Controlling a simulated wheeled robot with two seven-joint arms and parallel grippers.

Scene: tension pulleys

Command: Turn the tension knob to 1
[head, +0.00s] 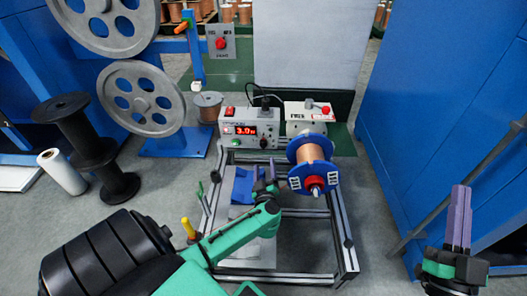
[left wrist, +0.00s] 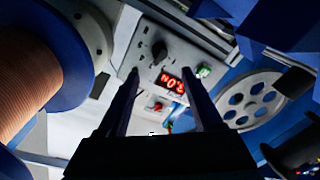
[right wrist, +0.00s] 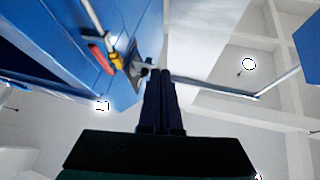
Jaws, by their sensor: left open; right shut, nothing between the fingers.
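The white tension control box (head: 235,143) stands at the back of the metal frame, with a red display (head: 242,129) that seems to read 3.0. Its black knob (head: 264,143) is at the lower right of the front panel. In the left wrist view the panel appears inverted, with the knob (left wrist: 159,50) and display (left wrist: 171,82) between my finger lines. My left gripper (head: 265,172) is open and empty, in front of and below the box, apart from the knob. My right gripper (head: 461,190) is shut and empty at the far right, pointing up.
A copper wire spool with blue flanges (head: 312,165) sits just right of my left gripper. A white box with a red knob (head: 309,112) is behind it. Grey pulleys (head: 141,97) and black reels (head: 92,150) stand left; a blue cabinet (head: 435,110) stands right.

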